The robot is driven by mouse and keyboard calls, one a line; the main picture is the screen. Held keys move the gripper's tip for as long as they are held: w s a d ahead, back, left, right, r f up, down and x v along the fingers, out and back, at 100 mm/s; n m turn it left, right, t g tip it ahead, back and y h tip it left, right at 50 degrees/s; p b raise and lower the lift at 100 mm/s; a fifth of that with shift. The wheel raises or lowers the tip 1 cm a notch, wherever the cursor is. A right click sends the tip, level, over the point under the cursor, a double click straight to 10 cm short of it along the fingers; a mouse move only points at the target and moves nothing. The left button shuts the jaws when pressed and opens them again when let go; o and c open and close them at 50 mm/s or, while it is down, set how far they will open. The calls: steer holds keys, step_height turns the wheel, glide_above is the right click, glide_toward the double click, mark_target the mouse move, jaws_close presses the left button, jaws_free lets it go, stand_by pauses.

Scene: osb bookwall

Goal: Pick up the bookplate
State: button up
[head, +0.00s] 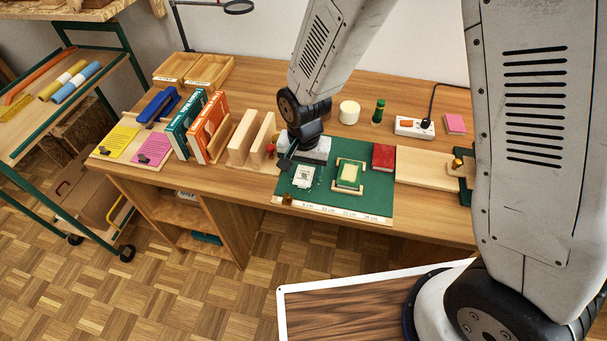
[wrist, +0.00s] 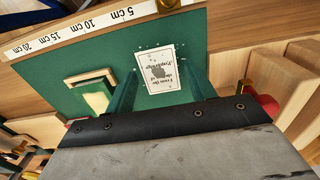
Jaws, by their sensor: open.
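The bookplate, a small white printed label (head: 304,176), lies flat on the green mat (head: 333,196) near its left side. It also shows in the wrist view (wrist: 161,70), with dark print and a grey emblem, and small pale specks around it. My gripper (head: 286,162) is just above the mat, at the bookplate's upper left in the head view. In the wrist view my gripper (wrist: 160,90) is open, with its two fingers on either side of the bookplate's near end. Nothing is held between them. The gap between fingertips and mat is hard to judge.
A green and cream book (head: 348,174) lies in a wooden corner frame right of the bookplate. Wooden uprights (head: 244,138) stand left.

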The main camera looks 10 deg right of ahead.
mark_target(304, 175)
steer(key=c, duration=0.6)
steer(key=shift+r, duration=0.1)
steer(key=shift+c, duration=0.2)
step_height(304, 175, up, 8)
stand_by(0.8)
